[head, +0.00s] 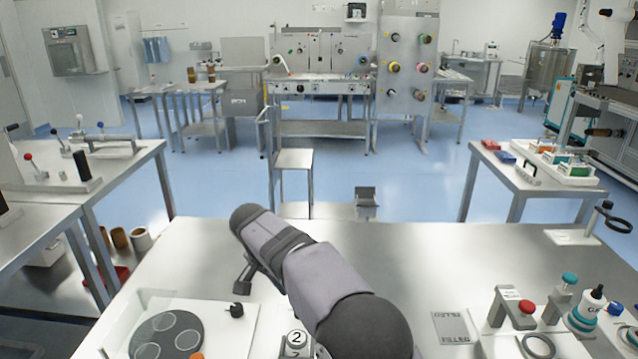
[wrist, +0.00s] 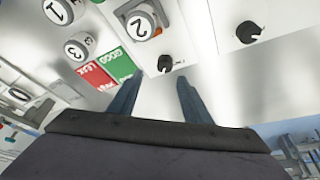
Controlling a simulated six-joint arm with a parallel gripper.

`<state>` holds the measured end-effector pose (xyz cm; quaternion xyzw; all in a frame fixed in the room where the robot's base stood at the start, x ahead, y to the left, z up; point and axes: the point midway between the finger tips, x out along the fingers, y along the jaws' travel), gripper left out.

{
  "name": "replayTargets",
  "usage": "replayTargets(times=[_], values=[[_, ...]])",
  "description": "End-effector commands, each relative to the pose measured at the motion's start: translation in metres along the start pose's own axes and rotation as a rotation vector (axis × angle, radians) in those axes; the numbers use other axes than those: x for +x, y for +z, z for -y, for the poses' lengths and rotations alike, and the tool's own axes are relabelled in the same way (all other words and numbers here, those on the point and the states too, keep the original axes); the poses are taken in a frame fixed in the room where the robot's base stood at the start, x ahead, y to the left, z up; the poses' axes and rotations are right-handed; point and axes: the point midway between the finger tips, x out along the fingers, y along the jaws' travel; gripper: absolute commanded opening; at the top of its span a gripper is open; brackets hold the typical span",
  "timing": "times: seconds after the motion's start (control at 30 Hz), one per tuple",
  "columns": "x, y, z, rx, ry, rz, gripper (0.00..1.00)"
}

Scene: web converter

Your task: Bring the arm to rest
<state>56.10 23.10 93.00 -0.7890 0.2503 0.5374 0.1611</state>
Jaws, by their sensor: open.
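My arm (head: 325,275) reaches across the steel table from the lower right toward the upper left. My gripper (wrist: 160,78) shows in the wrist view as two slim dark fingers, set apart with nothing held between them. In the head view only a small dark part near the gripper (head: 246,274) shows below the arm, above the table; the fingers are not clear there. In the wrist view a black knob (wrist: 164,64) on a white surface lies just beyond the fingertips. I cannot tell how high the fingers are above it.
The steel table (head: 430,260) is bare in its middle. A white board with a dark disc (head: 167,335) lies at front left. A numbered cylinder (head: 296,340) stands beside the arm. Red and green cards (wrist: 114,62) lie near the fingers.

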Motion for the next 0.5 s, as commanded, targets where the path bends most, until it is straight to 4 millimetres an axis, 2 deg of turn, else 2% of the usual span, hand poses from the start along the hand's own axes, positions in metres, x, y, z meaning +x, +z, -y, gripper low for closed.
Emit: replayTargets(times=[0.17,0.33,0.5], values=[[-0.006,-0.015,-0.042,-0.084,0.017,0.051,0.44],[-0.011,-0.021,-0.106,-0.208,0.02,0.13,0.44],[-0.017,-0.011,-0.177,-0.329,0.001,0.21,0.44]])
